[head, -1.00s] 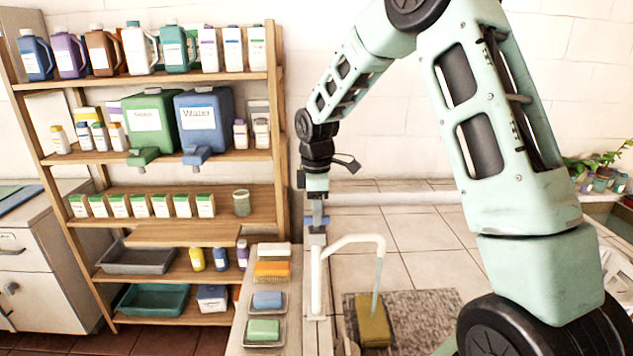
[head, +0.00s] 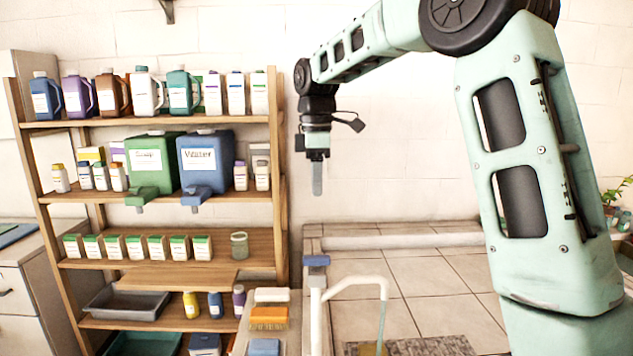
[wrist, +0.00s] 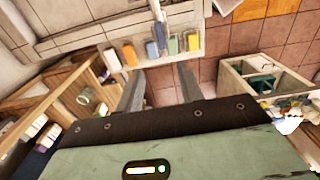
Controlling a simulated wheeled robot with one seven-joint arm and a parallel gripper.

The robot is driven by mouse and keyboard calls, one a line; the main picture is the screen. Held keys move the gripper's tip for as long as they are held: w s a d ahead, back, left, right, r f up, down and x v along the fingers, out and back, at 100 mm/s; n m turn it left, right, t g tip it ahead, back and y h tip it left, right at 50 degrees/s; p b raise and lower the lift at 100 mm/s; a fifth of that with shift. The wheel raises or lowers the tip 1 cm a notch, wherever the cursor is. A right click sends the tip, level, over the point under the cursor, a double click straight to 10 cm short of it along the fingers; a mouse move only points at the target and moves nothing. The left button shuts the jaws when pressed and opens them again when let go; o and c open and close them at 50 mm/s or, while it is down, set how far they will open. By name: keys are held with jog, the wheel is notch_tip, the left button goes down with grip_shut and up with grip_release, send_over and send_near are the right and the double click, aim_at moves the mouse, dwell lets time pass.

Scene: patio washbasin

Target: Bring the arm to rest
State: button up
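My gripper (head: 317,178) hangs at the end of my mint-green arm, pointing down, in the middle of the head view. It is in the air above the white tap (head: 317,310) with its blue handle (head: 317,261), clear of both. In the wrist view my gripper's two fingers (wrist: 160,78) stand apart with nothing held between them. A pale blue stream of water (head: 382,318) runs down from the tap's spout in the head view. The thing under the stream is mostly cut off by the lower edge.
A wooden shelf (head: 160,268) with jugs, a green soap tank (head: 152,162) and a blue water tank (head: 205,160) stands left of my gripper. A row with an orange brush (head: 268,317) lies beside the tap. The white wall (head: 420,190) is behind; a potted plant (head: 617,192) is far right.

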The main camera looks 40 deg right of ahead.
dwell(0.5)
jog(key=s+a+f+b, duration=0.1)
jog(key=s+a+f, duration=0.3)
jog(key=a, duration=0.3)
jog(key=s+a+f+m+b, duration=0.1)
jog(key=s+a+f, duration=0.25)
jog(key=a, duration=0.35)
jog(key=s+a+f+b, duration=0.1)
jog(key=s+a+f, duration=0.2)
jog(key=s+a, duration=0.3)
jog(key=s+a+f+m, duration=0.1)
jog(key=s+a+f, duration=0.2)
jog(key=s+f, duration=0.2)
jog(key=s+a+f+m+b, duration=0.1)
jog(key=s+a+f, duration=0.2)
jog(key=s, duration=0.9)
jog(key=shift+s+f+m+y+b, duration=0.15)
jog(key=shift+f+m+y+b, duration=0.15)
jog(key=shift+f, duration=0.6)
